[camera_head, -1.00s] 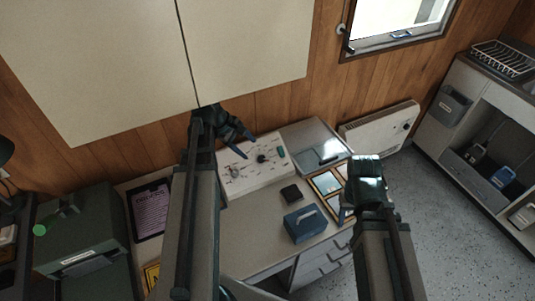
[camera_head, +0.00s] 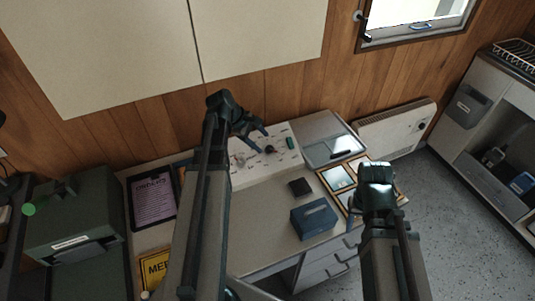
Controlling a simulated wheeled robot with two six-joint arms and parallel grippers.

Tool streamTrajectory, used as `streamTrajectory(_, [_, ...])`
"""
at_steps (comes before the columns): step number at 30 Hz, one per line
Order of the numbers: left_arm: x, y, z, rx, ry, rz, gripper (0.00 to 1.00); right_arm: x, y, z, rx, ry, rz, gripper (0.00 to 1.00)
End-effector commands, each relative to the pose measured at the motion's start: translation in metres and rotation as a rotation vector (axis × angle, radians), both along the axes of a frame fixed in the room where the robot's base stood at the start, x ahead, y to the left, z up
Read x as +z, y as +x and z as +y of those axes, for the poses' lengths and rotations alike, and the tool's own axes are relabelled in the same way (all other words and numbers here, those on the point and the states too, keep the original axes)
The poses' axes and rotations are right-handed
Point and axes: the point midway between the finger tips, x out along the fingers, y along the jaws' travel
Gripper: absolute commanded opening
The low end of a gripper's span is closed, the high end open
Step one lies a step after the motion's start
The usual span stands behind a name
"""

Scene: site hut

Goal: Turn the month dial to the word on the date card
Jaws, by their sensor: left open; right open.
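A white panel (camera_head: 280,158) with printed marks stands on the desk against the wood wall. It carries a black knob (camera_head: 269,149), a grey round dial (camera_head: 240,160) and a green part (camera_head: 291,142). I cannot tell from its markings which is the month dial, and the words are too small to read. My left gripper (camera_head: 256,135) is open and empty above the panel's back left part, hiding some of it. My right gripper (camera_head: 358,212) is open and empty over the desk's right side, by some framed cards (camera_head: 338,177). I cannot make out which is the date card.
A blue box (camera_head: 314,219) and a small dark block (camera_head: 300,187) sit on the desk before the panel. A grey tray (camera_head: 331,137) is at the back right. A dark clipboard (camera_head: 153,201) and yellow sign (camera_head: 155,268) lie left. A green metal box (camera_head: 75,225) stands further left.

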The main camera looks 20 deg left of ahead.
Motion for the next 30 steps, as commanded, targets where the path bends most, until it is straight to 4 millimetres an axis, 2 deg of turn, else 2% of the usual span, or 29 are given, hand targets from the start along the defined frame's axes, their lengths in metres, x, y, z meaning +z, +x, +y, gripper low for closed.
streamTrajectory(1, [-0.014,0.004,-0.003,-0.002,0.001,-0.001,0.67,-0.014,0.0,0.0,0.0,0.0,0.0,0.5])
streamTrajectory(9, [-0.04,0.016,-0.015,-0.002,0.001,0.0,0.67,-0.04,0.0,0.0,0.0,0.0,0.0,0.5])
streamTrajectory(15, [-0.047,0.019,-0.019,-0.001,0.0,0.0,0.67,-0.047,0.0,0.0,0.0,0.0,0.0,0.5])
streamTrajectory(25, [-0.047,0.02,-0.02,0.0,0.0,0.0,0.67,-0.047,0.0,0.0,0.0,0.0,0.0,0.5])
streamTrajectory(26, [-0.047,0.02,-0.02,0.0,0.0,0.0,0.65,-0.047,0.0,0.0,0.0,0.0,0.0,0.5])
streamTrajectory(30, [-0.047,0.02,-0.02,0.0,0.0,0.0,0.4,-0.047,0.0,0.0,0.0,0.0,0.0,0.5])
